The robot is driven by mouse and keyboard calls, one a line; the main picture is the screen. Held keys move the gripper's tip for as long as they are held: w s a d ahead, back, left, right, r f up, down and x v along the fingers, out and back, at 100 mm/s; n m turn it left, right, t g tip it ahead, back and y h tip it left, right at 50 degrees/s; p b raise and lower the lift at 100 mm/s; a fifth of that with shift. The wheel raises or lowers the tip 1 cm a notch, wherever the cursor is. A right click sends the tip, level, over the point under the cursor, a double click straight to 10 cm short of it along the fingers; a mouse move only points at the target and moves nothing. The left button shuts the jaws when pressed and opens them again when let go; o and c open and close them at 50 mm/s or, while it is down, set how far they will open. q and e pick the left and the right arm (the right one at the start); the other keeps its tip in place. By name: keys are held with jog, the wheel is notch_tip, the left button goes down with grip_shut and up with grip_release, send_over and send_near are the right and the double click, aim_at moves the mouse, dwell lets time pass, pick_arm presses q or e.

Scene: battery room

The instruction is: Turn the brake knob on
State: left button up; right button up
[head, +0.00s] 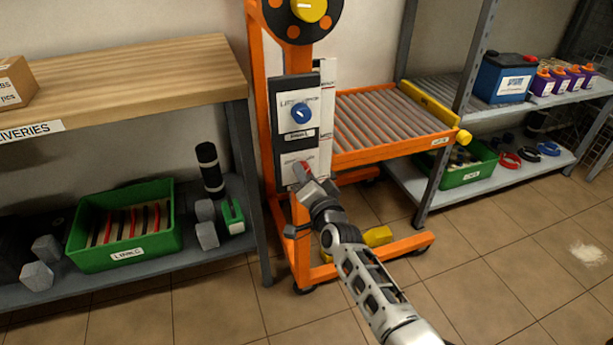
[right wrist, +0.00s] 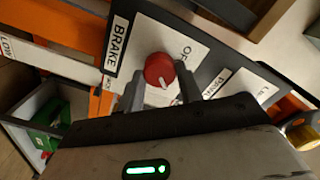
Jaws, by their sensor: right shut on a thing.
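The red brake knob (right wrist: 159,69) sits on a white plate of the dark panel, beside a label (right wrist: 118,43) reading BRAKE. A white mark on the knob's face points toward the bottom of the right wrist view. Lettering that looks like OFF is partly visible at the plate's upper right. My right gripper (right wrist: 160,90) is shut on the knob, one finger on each side of it. In the head view, the knob (head: 303,167) is mostly hidden by the gripper (head: 304,178). My left gripper is not in view.
A blue knob (head: 301,112) is above on the same panel of the orange roller cart (head: 390,150). A wooden bench (head: 130,70) stands left, with a green bin (head: 125,255) below. A shelf with a blue battery (head: 503,78) is at right.

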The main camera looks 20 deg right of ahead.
jog(key=o, duration=1)
pick_arm(q)
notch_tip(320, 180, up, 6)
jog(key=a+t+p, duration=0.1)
jog(key=p, duration=0.2)
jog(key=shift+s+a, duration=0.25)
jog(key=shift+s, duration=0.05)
pick_arm(e)
jog(key=s, duration=1.6)
jog(key=shift+d, duration=0.3)
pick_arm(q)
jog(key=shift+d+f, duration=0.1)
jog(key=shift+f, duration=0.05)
pick_arm(e)
jog(key=shift+w, duration=0.1)
